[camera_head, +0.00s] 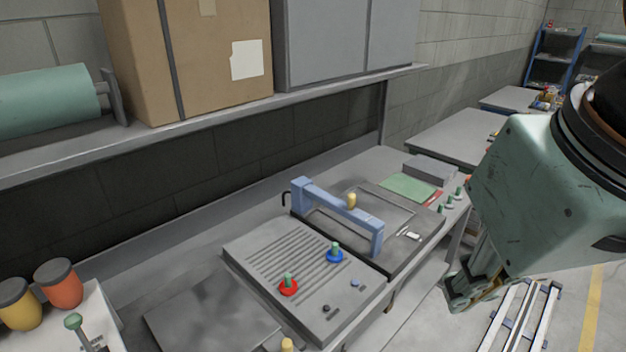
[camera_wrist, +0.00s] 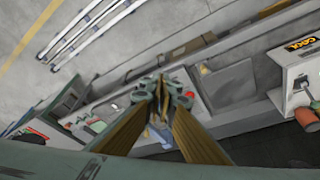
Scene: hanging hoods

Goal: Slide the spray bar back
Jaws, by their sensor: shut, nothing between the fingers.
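The blue spray bar (camera_head: 345,210) spans the dark grey framed bed (camera_head: 408,257) in the head view, with a yellow knob (camera_head: 351,200) on its top. One end is a post at the back left, the other a leg at the front right. My gripper (camera_head: 462,298) is at the right, apart from the bar and in front of the bench edge. In the wrist view my gripper (camera_wrist: 162,95) is shut and empty, and a blue part of the bar (camera_wrist: 157,133) shows partly hidden behind the fingers.
A grooved panel (camera_head: 290,255) with a red knob (camera_head: 288,285) and a blue knob (camera_head: 335,253) adjoins the bed. A shelf (camera_head: 210,121) with a cardboard box (camera_head: 190,60) overhangs the back. Metal rails (camera_head: 520,320) lie on the floor at the right.

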